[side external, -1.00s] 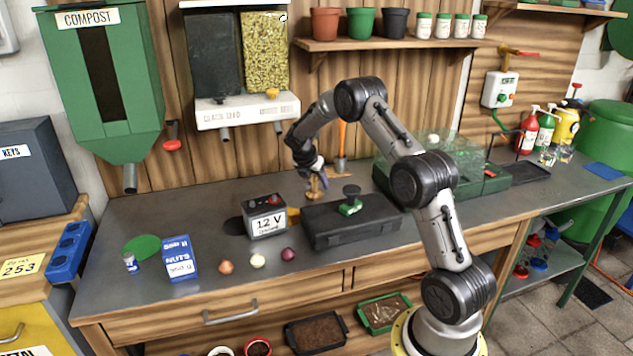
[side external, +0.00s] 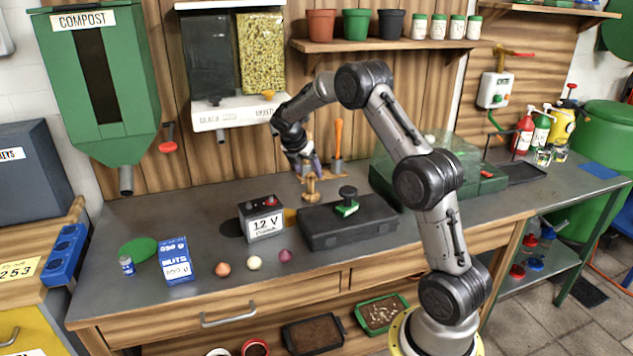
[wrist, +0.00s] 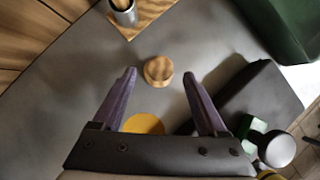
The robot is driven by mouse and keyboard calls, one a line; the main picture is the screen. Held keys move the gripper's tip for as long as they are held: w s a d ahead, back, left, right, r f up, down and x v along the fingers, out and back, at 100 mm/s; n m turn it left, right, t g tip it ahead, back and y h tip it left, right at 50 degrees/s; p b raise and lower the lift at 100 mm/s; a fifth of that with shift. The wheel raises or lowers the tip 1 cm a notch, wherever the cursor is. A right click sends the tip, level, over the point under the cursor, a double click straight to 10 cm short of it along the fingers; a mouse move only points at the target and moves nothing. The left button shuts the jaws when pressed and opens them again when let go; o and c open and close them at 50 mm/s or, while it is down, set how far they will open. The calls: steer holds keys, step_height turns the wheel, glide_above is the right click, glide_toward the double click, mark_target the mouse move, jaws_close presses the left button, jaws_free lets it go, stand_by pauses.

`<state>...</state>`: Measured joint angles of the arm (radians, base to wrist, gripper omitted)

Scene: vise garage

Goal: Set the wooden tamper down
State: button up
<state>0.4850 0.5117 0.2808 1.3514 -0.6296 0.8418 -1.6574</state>
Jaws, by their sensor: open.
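The wooden tamper (side external: 311,190) stands upright on the grey bench, behind the black case. In the wrist view, its round wooden top (wrist: 158,70) shows from above, between my fingertips with a gap on each side. My gripper (side external: 306,172) is open, with purple-grey fingers pointing down, just above the tamper in the side view. It also shows in the wrist view (wrist: 159,74), holding nothing. The tamper's lower part is partly hidden in the wrist view.
The black case (side external: 350,225) with a green-and-black knobbed item (side external: 347,205) on it lies close in front. A 12 V battery box (side external: 262,220) stands to the left. A yellow disc (wrist: 145,124) lies nearby. A metal cup (wrist: 124,12) stands behind on a wooden board.

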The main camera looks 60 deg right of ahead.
steer(key=s+a+r+m+t+y, duration=0.1)
steer(key=s+a+r+m+t, duration=0.1)
steer(key=s+a+r+m, duration=0.65)
steer(key=s+a+r+m+t+y, duration=0.15)
steer(key=a+r, duration=0.45)
steer(key=a, duration=0.7)
steer(key=s+a+f+m+t+y, duration=0.1)
steer(key=s+a+m, duration=0.3)
steer(key=s, duration=0.5)
steer(key=s+a+f+m+t+y, duration=0.1)
steer(key=s+a+m, duration=0.3)
steer(key=s+a, duration=0.5)
steer(key=shift+y, duration=0.75)
